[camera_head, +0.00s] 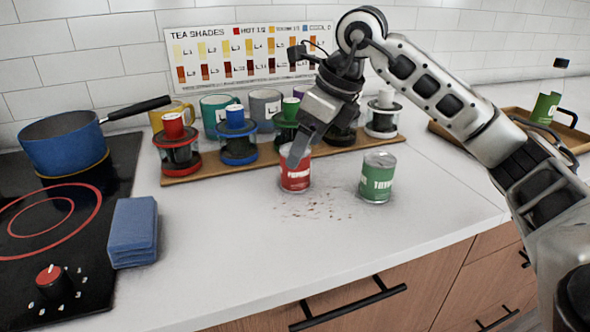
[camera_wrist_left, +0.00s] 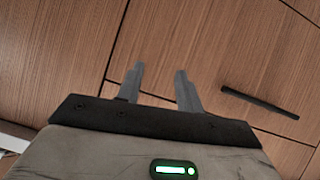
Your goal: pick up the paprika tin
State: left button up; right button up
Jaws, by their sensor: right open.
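The red tin (camera_head: 296,179), whose label is only partly readable, stands upright on the white counter and is the likely paprika tin. My right gripper (camera_head: 298,158) is open and reaches down to it from above. A grey finger overlaps the tin's upper part in the head view and hides its top. I cannot tell whether the finger touches the tin. My left gripper (camera_wrist_left: 158,82) shows in the left wrist view, open and empty, its fingers apart in front of wooden cabinet fronts.
A green tin (camera_head: 377,178) stands right of the red one. Dark specks lie on the counter in front. Behind is a wooden board (camera_head: 215,171) with several coloured brewers. A blue sponge (camera_head: 134,232) and blue pan (camera_head: 65,143) are left; a tray (camera_head: 440,130) is right.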

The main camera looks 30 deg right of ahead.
jog(key=x, duration=0.6)
jog(key=shift+w+a, duration=0.35)
jog(key=shift+r, duration=0.1)
jog(key=c, duration=1.1)
